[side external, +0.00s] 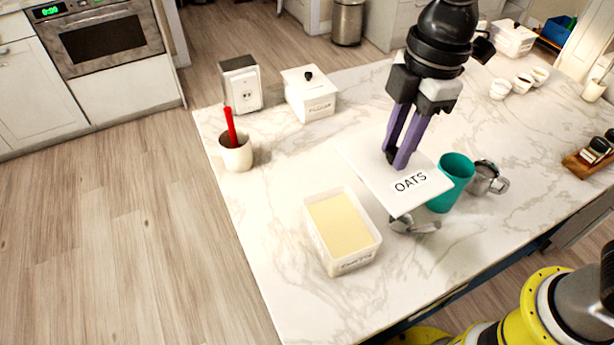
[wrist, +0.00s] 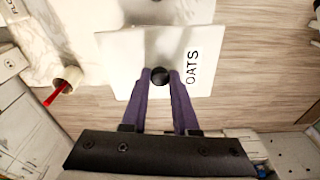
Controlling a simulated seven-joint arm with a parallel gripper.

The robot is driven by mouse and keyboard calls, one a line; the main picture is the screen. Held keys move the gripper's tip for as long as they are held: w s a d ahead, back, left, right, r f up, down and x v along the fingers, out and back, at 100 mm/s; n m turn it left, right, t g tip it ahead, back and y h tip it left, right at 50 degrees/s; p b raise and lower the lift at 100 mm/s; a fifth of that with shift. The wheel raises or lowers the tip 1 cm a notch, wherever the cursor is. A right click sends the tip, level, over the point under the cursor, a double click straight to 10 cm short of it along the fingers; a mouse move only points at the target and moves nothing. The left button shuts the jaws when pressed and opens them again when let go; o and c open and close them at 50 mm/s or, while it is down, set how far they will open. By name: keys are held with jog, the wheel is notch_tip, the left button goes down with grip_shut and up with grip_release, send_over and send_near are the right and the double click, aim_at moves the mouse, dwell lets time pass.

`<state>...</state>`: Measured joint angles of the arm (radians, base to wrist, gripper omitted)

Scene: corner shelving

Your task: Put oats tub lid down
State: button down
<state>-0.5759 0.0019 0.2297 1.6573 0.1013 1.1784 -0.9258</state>
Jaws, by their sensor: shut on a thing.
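The oats tub lid (side external: 372,172) is a white square plate with "OATS" printed along one edge and a dark knob in its middle. My gripper (side external: 399,158) is shut on the knob with its purple fingers. The knob (wrist: 160,76) shows between the fingertips (wrist: 161,84) in the wrist view, with the lid (wrist: 135,75) beyond it. The lid appears held above the counter, though its exact height is hard to tell. An open white tub (side external: 322,245) with pale yellow contents stands on the marble counter at the lower left of the lid.
A teal cup (side external: 452,183), a metal mug (side external: 484,178) and metal scoops (side external: 412,225) are close to the lid's right and front. A lidded white box (side external: 310,98), a white dispenser (side external: 241,84) and a cup with a red utensil (side external: 236,153) stand behind left. Counter (side external: 275,205) left of the tub is clear.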

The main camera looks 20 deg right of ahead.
jog(key=w+a+f, duration=0.3)
jog(key=w, duration=0.6)
jog(key=w+a+f, duration=0.2)
jog(key=w, duration=0.6)
jog(key=shift+m, duration=0.3)
jog(key=shift+w+d+f, duration=0.2)
jog(key=shift+w+f, duration=0.7)
jog(key=shift+f, duration=2.45)
jog(key=shift+w+d+f, duration=0.2)
jog(key=shift+w+f, duration=0.7)
jog(key=shift+f, duration=2.4)
jog(key=shift+w+d+f, duration=0.2)
jog(key=shift+w+f, duration=0.7)
jog(key=shift+f, duration=2.45)
jog(key=shift+f, duration=0.15)
jog(key=c, duration=0.7)
grip_release()
